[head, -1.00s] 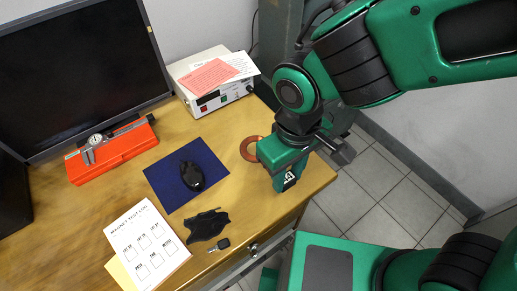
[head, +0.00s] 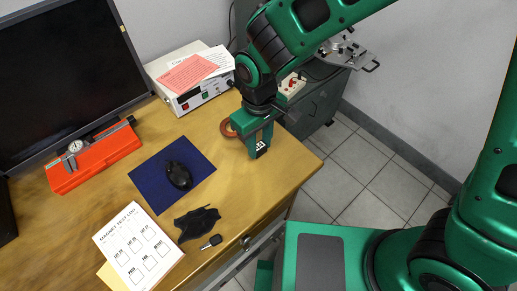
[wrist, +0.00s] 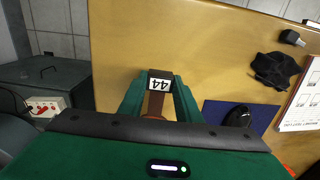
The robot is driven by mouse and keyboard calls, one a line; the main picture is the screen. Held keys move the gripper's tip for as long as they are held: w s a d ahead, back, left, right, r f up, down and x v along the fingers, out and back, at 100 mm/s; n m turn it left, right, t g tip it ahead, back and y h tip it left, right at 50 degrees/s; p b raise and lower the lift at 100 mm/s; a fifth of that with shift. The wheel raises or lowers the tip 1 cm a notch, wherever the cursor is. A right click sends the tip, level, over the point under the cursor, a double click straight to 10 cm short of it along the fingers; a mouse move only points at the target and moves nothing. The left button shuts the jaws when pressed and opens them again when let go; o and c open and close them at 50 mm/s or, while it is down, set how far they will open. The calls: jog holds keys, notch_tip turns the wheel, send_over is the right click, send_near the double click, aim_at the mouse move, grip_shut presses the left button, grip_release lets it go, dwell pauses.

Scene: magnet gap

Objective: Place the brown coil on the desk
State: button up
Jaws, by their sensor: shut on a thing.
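The brown coil (head: 227,129) shows in the head view as a reddish-brown ring beside my gripper (head: 258,148), over the right part of the wooden desk (head: 285,178). My gripper hides part of it. The gripper points down at the desk. I cannot tell whether the coil touches the desk top or is just above it.
A blue mat (head: 150,178) with a black mouse (head: 179,175) lies left of the gripper. A white power unit (head: 190,85) stands behind. The desk's right edge is close.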

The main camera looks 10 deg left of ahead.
jog(key=shift+f, duration=1.8)
jog(key=o, duration=1.1)
jog(key=shift+f, duration=0.1)
jog(key=shift+c, duration=0.2)
notch_tip(320, 180, up, 12)
jog(key=shift+r, duration=0.1)
